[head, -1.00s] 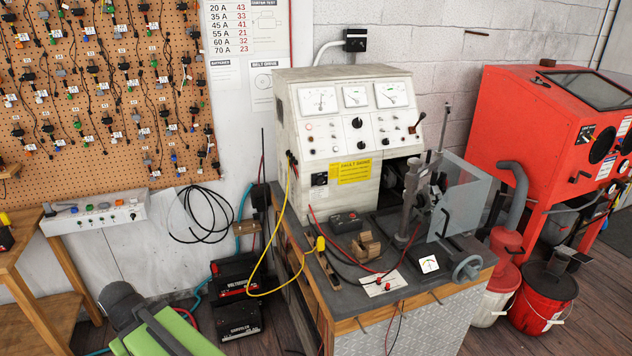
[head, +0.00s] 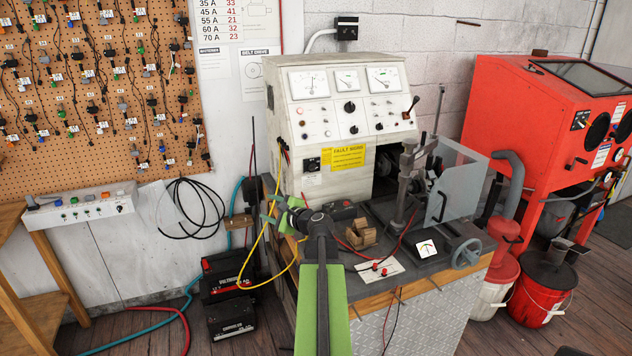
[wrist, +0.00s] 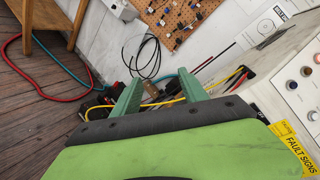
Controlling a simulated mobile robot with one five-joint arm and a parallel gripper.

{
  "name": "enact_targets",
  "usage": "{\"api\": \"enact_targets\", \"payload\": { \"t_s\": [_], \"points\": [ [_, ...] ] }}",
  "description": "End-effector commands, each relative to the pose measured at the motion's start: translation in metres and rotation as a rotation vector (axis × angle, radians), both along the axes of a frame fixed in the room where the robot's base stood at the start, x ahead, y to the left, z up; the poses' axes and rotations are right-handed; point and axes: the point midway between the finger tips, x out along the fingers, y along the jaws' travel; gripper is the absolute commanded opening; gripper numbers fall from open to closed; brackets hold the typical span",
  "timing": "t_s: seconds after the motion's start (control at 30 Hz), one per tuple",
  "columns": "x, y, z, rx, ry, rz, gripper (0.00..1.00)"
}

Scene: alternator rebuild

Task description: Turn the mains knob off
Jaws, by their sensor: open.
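The bench tester (head: 345,95) has a light front panel with several knobs and switches. A black knob on a dark square plate (head: 311,164) sits at the panel's lower left, left of the yellow fault-signs label (head: 348,157). Another black knob (head: 350,107) is in the panel's middle. The labels are too small to tell which is the mains knob. My gripper (head: 271,209) is open and empty, in front of the tester's lower left side in the picture, pointing left. In the wrist view, its two green fingers (wrist: 160,95) are spread, with the panel off to the right.
Yellow and red cables (head: 262,262) hang beside the tester's left side. Black batteries (head: 228,280) stand on the floor. A wooden block (head: 362,236) and a clear guard (head: 455,185) are on the bench top. A red cabinet (head: 530,120) stands right.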

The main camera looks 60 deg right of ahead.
Motion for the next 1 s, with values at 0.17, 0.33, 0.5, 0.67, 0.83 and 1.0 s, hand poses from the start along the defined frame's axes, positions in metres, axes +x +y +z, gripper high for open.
{"api": "enact_targets", "payload": {
  "t_s": [0.17, 0.33, 0.5, 0.67, 0.83, 1.0],
  "points": [
    [-0.112, -0.122, 0.021, 0.215, -0.264, -0.331, 0.51],
    [-0.152, -0.154, 0.029, 0.284, -0.361, -0.427, 0.51],
    [-0.149, -0.158, 0.031, 0.286, -0.364, -0.429, 0.51],
    [-0.126, -0.176, 0.031, 0.286, -0.362, -0.428, 0.51],
    [-0.091, -0.202, 0.03, 0.284, -0.362, -0.426, 0.51],
    [-0.056, -0.227, 0.03, 0.284, -0.361, -0.427, 0.51]
  ]
}}
